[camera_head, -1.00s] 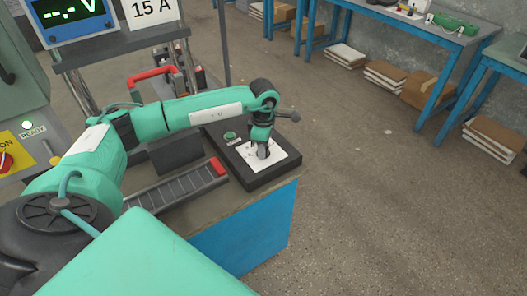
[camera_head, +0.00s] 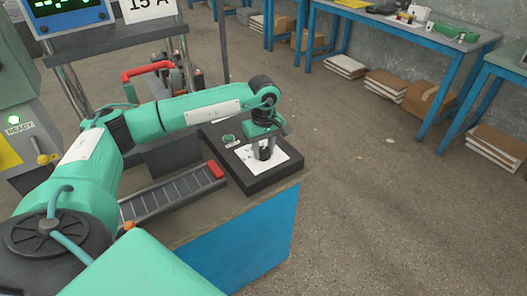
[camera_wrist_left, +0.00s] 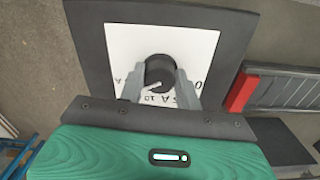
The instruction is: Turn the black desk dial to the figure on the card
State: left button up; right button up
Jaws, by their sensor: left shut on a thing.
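The black dial (camera_wrist_left: 160,73) stands on a white scale plate (camera_wrist_left: 199,44) on a dark base (camera_head: 272,183). In the head view the dial (camera_head: 265,152) shows between the fingers. My left gripper (camera_head: 263,154) points down at it; in the left wrist view its two fingers (camera_wrist_left: 160,82) are shut on the dial's sides. A pale pointer line crosses the dial top toward the lower left. Some scale figures show, but the fingers hide others. The white card (camera_head: 150,8) reads 15 A, its top cut off by the frame. My right gripper is not in view.
A grey slotted strip with a red end (camera_head: 215,170) lies beside the base. A meter (camera_head: 70,12) and a red-handled item (camera_head: 147,70) stand behind. Open floor lies right.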

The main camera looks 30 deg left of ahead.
aim_at(263, 149)
pick_arm(q)
jog(key=shift+m, duration=0.5)
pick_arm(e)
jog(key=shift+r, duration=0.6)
pick_arm(q)
jog(key=shift+r, duration=0.1)
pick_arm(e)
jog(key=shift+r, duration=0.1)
pick_arm(q)
jog(key=o, duration=1)
notch_tip(263, 149, up, 14)
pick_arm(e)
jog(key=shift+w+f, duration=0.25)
